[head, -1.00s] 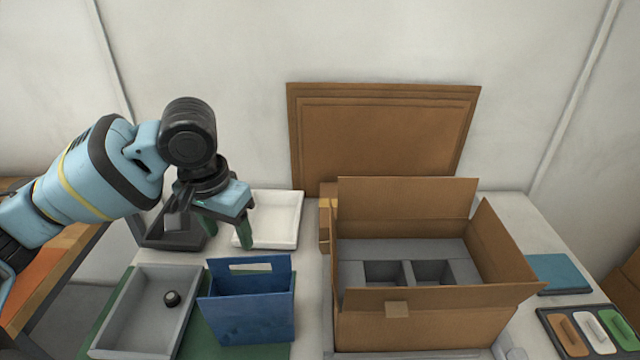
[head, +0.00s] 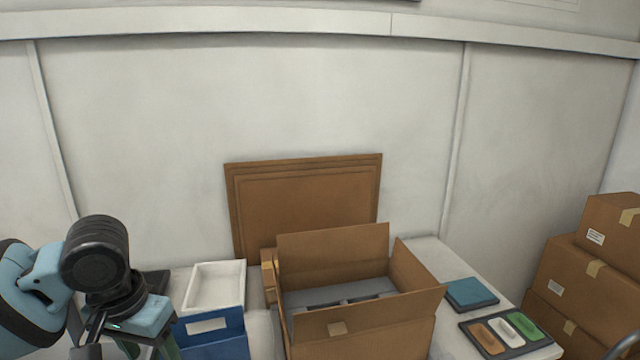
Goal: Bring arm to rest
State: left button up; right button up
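My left arm comes in at the lower left of the head view. Its gripper (head: 150,345) points down beside the blue bin, over the left part of the table, with the fingertips cut off by the bottom edge. I cannot tell how far its fingers are apart or whether anything is between them. My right gripper is not clearly in view; only a dark curved piece shows at the lower right corner.
An open cardboard box (head: 360,328) with grey inserts stands mid-table. A blue bin (head: 215,340) and a white tray (head: 216,286) are left of it. A teal block (head: 470,293) and a dark tray (head: 513,345) with coloured pieces lie right. Cardboard sheets (head: 308,205) lean behind; stacked boxes (head: 580,280) stand right.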

pick_arm(q)
jog(key=d+f+m+t+h, duration=0.1)
jog(key=d+f+t+h, duration=0.15)
jog(key=d+f, duration=0.6)
jog(key=d+f+t+h, duration=0.2)
jog(key=d+f+h, duration=0.3)
jog(key=f, duration=0.7)
jog(key=s+a+f+t+y, duration=0.1)
jog(key=s+a+f+y, duration=0.2)
jog(key=s+f, duration=0.5)
jog(key=s+a+f+t+y, duration=0.2)
jog(key=s+a+f, duration=0.4)
jog(key=s, duration=0.5)
notch_tip(320, 180, down, 3)
jog(key=shift+r+n+y, duration=0.15)
jog(key=shift+n+y, duration=0.25)
jog(key=shift+y, duration=0.15)
jog(key=shift+d+t, duration=0.1)
jog(key=shift+t, duration=0.15)
